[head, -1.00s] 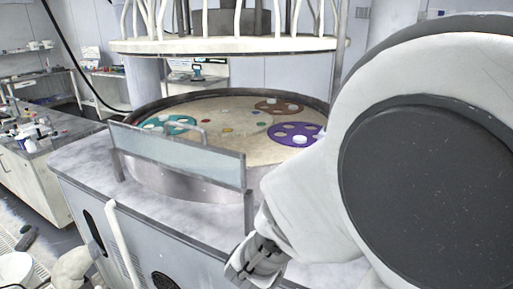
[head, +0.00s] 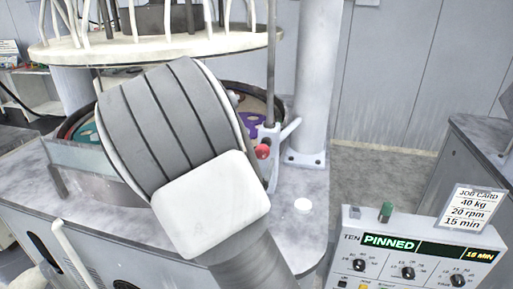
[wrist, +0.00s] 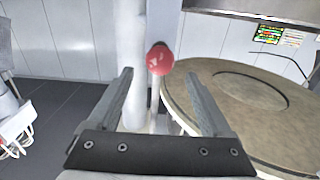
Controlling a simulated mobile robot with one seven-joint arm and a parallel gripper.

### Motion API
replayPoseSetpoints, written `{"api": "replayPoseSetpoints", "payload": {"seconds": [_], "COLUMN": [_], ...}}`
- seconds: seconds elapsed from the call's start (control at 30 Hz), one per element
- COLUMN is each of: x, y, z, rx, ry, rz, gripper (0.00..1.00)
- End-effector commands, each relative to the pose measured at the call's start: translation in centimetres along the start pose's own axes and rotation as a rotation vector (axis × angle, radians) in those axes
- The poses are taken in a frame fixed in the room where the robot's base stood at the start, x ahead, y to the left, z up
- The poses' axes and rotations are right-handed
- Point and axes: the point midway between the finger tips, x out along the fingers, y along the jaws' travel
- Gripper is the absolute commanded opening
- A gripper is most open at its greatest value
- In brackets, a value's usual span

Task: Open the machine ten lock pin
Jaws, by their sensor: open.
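The lock pin's red ball knob (head: 262,152) shows in the head view just right of my arm, beside the machine's pale column. In the wrist view the red knob (wrist: 160,59) sits on a pale rod, centred between my fingers but a little beyond their tips. My gripper (wrist: 160,78) is open and empty, and no finger appears to touch the knob. In the head view my arm hides the gripper.
A round beige platen (wrist: 255,115) lies close to the right finger in the wrist view. The control panel (head: 415,268) with dials stands at lower right, with a job card (head: 468,208) above. The upper plate (head: 160,43) with white hoses hangs over the basin. Floor is clear behind.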

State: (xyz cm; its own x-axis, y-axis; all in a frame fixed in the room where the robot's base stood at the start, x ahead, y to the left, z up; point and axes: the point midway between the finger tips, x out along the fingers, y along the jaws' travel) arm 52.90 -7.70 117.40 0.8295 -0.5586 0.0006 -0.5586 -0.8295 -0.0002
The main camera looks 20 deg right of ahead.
Motion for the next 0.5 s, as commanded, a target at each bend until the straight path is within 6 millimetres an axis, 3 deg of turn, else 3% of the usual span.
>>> {"api": "replayPoseSetpoints", "payload": {"seconds": [0.2,0.5], "x": [4.2,6.5], "y": [0.1,0.0], "z": [-0.1,0.0], "rx": [-0.002,-0.001], "ry": [0.001,0.000], "rz": [0.003,0.000], "gripper": [0.83,0.83]}}
